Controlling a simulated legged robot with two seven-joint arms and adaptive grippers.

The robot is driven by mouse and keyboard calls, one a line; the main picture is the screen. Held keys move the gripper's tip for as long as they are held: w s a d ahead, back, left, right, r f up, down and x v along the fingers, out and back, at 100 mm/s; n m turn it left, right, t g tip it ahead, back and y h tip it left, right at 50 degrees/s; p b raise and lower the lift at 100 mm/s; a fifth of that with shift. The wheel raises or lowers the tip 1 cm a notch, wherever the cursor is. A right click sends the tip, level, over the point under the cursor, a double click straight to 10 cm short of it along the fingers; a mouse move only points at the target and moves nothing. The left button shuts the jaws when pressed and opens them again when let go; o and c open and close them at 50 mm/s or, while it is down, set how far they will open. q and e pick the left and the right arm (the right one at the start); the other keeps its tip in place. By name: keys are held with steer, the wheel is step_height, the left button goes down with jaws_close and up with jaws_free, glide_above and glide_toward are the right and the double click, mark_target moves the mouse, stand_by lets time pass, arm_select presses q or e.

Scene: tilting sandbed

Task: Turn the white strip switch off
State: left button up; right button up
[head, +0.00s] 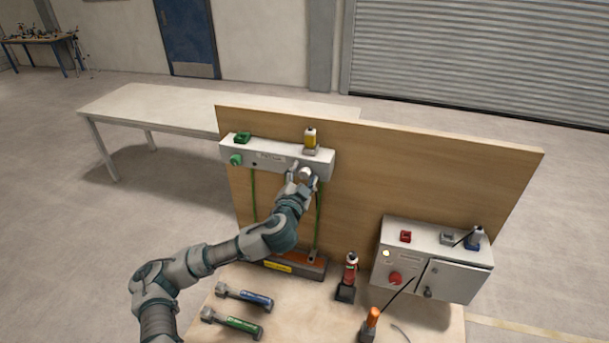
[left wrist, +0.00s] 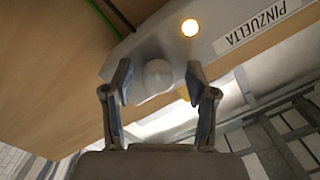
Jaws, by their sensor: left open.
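The white strip (head: 262,159) is a long white box fixed along the top left of an upright wooden board. Its round white switch knob (head: 306,173) is near the strip's right end; in the left wrist view the knob (left wrist: 157,76) is pale and round. My left gripper (head: 301,176) is open, with one finger on each side of the knob. In the left wrist view the fingers (left wrist: 158,84) show gaps to the knob, so I see no clear contact. A lit orange lamp (left wrist: 190,27) glows beside the knob. My right gripper is not in view.
A green knob (head: 236,160), a green block (head: 242,138) and a yellow bottle-like item (head: 311,138) are on the strip. A grey control box (head: 460,279) is at right. Hammer-like tools (head: 243,296) and a red-black item (head: 347,278) are on the bench.

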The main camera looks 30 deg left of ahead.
arm_select(q)
steer(key=shift+a+f, duration=0.1)
steer(key=shift+a, duration=0.2)
steer(key=shift+a+f, duration=0.1)
steer(key=shift+a, duration=0.15)
steer(key=c, duration=0.3)
steer(key=shift+w, duration=0.1)
steer(key=c, duration=0.4)
steer(key=shift+d, duration=0.35)
jaws_close()
steer(key=shift+d+r, duration=0.25)
steer(key=shift+d, duration=0.15)
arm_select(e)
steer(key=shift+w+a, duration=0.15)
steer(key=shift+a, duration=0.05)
